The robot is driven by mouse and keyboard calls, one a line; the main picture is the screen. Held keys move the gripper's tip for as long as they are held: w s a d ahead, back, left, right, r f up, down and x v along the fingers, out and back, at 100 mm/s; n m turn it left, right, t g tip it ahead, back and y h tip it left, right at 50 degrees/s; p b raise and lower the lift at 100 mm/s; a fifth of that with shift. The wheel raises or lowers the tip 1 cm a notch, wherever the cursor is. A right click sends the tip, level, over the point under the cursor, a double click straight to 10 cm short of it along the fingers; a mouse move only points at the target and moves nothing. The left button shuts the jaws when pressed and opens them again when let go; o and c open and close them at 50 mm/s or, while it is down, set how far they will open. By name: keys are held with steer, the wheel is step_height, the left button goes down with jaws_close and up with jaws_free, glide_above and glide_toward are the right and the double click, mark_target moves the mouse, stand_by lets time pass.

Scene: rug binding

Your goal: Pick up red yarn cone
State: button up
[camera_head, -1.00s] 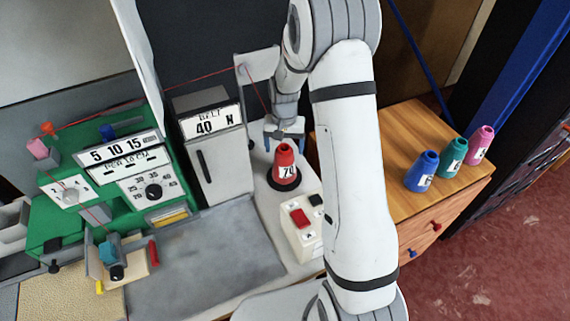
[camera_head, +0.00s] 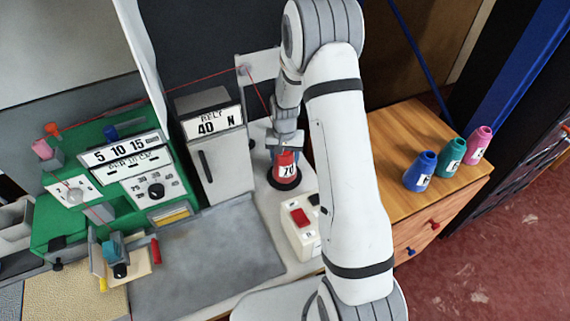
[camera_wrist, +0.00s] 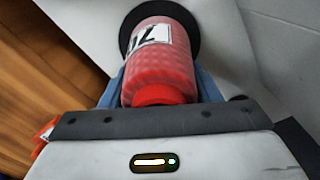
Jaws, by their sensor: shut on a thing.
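The red yarn cone (camera_head: 287,168) stands upright on a black round base (camera_head: 284,184) on the pale machine bed. Its white label reads 70 in the head view. My gripper (camera_head: 286,152) has come down over the cone's top from above, with its blue fingers on either side. In the wrist view the cone (camera_wrist: 160,70) lies between the two blue fingers, and my gripper (camera_wrist: 160,92) is shut on it. The black base (camera_wrist: 190,18) shows beyond the cone's wide end. The cone appears still seated on the base.
Blue (camera_head: 420,172), teal (camera_head: 450,158) and pink (camera_head: 478,146) cones stand on the wooden cabinet (camera_head: 400,130) at right. A control box (camera_head: 302,222) with a red button is just in front of the red cone. The grey BELT box (camera_head: 214,160) stands to its left. A red thread runs overhead.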

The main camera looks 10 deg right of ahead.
steer(key=c, duration=0.6)
steer(key=shift+r, duration=0.15)
